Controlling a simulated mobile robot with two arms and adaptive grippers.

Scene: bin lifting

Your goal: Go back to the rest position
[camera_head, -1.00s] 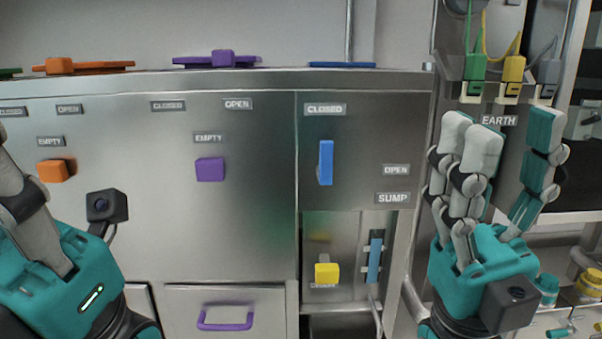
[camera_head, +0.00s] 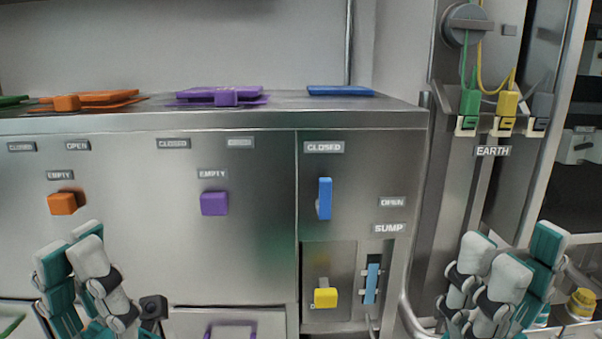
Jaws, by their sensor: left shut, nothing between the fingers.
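My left gripper (camera_head: 78,252) is at the lower left, fingers pointing up and drawn together, with nothing between them. It is in front of the metal cabinet, below the orange knob (camera_head: 62,204). My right gripper (camera_head: 522,245) is at the lower right, fingers up. Its two pale fingers stand apart from the teal one, and the space between is empty. It is in front of the area below the EARTH label. The lower parts of both grippers are cut off by the picture's bottom edge.
The cabinet (camera_head: 252,262) fills the left and middle. It carries a purple knob (camera_head: 214,203), a blue handle (camera_head: 325,199) and a yellow knob (camera_head: 325,298). Coloured lids lie on top, including a purple one (camera_head: 200,92). Green and yellow cable plugs hang above the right gripper.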

